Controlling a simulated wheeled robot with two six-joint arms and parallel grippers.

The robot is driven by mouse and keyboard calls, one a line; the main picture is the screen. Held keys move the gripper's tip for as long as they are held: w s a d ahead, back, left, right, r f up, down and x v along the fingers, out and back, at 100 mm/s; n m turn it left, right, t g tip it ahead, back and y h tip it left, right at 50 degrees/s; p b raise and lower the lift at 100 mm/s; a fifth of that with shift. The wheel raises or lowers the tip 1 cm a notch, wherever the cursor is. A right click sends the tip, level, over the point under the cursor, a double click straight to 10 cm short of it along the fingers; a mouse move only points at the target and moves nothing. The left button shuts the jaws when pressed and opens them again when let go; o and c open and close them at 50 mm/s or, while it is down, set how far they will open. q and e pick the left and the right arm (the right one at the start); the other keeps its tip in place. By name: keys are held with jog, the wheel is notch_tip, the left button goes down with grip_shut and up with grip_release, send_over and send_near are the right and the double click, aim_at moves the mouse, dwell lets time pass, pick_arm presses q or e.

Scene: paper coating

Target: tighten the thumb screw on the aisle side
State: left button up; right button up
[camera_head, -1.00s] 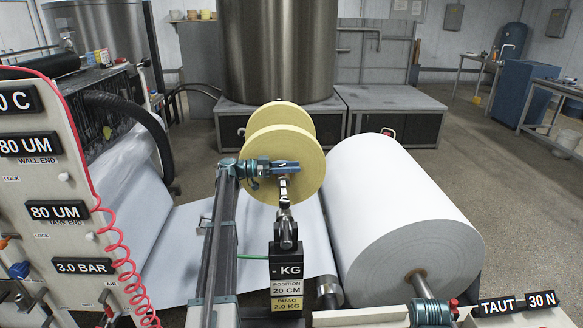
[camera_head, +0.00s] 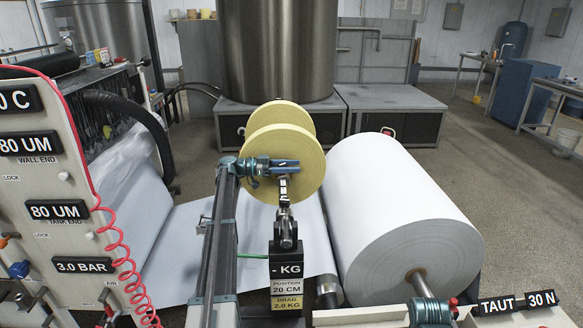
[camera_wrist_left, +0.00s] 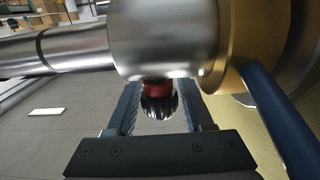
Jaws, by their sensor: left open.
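My left gripper (camera_head: 288,167) shows in the head view at the front face of the yellow double disc (camera_head: 298,140), its dark blue fingers pointing right. In the left wrist view, its fingers (camera_wrist_left: 158,110) stand apart on either side of a small screw with a red collar and a shiny dark knob (camera_wrist_left: 158,105). The knob sits under a thick metal cylinder (camera_wrist_left: 165,40). I cannot tell whether the fingers touch it. The knob does not show clearly in the head view. My right gripper is not in view.
Below the disc stands a black readout (camera_head: 286,270) showing "- KG", position 20 CM and drag 2.0 KG. A large white paper roll (camera_head: 400,215) lies to the right. A panel (camera_head: 45,200) with gauges and a red coiled hose (camera_head: 125,260) is at left.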

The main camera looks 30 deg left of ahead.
pick_arm(q)
jog(key=v, duration=1.4)
jog(key=shift+d, duration=0.1)
